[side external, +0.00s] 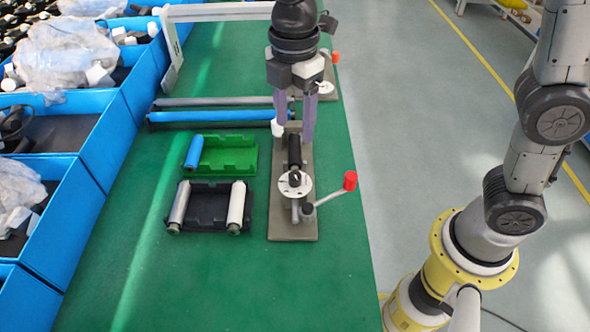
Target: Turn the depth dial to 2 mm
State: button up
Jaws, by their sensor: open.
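The depth dial looks to be the round white disc (296,186) with a small dark knob on it, on a grey fixture plate (292,229) at the middle of the bench. Its markings are too small to read, so I cannot tell its setting. My gripper (294,131) points down behind the dial in the picture, fingers apart. A black cylinder (294,150) on the fixture shows between and just below the fingertips. I cannot tell whether the fingers touch it. They are clear of the dial.
A lever with a red knob (350,180) sticks out right of the dial. Left are a black tray (208,194) with two rollers, a green tray (228,154) with a blue roller, and long rods (215,116). Blue bins (92,130) line the left edge. The front bench is clear.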

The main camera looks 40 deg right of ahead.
aim_at(295, 175)
notch_tip(295, 175, down, 13)
jog(key=shift+d+f, duration=0.1)
jog(key=shift+f, duration=0.05)
dwell(0.4)
grip_shut()
